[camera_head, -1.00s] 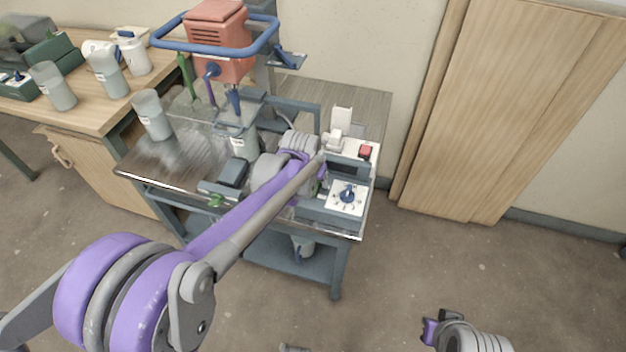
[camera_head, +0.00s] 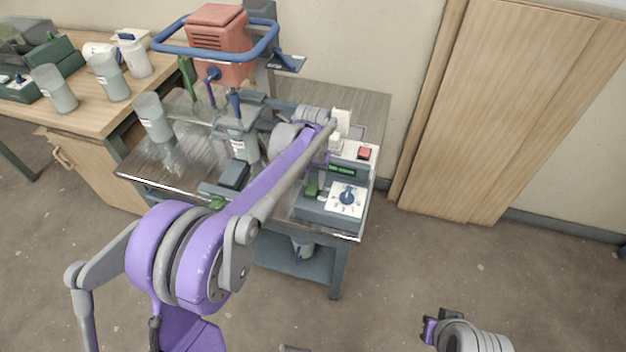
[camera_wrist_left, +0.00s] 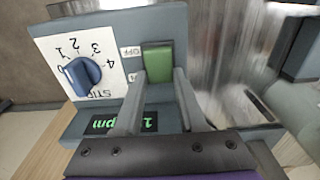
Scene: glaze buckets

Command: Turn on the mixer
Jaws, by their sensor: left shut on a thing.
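The mixer has a red motor head (camera_head: 221,38) inside a blue ring guard, with its shaft over a grey bucket (camera_head: 243,145). Its control box (camera_head: 325,212) carries a blue stir dial (camera_head: 347,197), a lit green display (camera_head: 342,170) and a green switch (camera_head: 312,188). In the left wrist view the green switch (camera_wrist_left: 158,62) stands between the fingertips of my left gripper (camera_wrist_left: 160,85), which is shut on it. The dial (camera_wrist_left: 83,75) and the lit rpm display (camera_wrist_left: 120,123), partly behind a finger, show there too. My right gripper (camera_head: 430,328) is at the lower right, away from everything.
A red button (camera_head: 364,153) sits on a white box behind the control box. Several grey buckets stand on the left, some on the wooden bench (camera_head: 95,108). The floor at right is clear.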

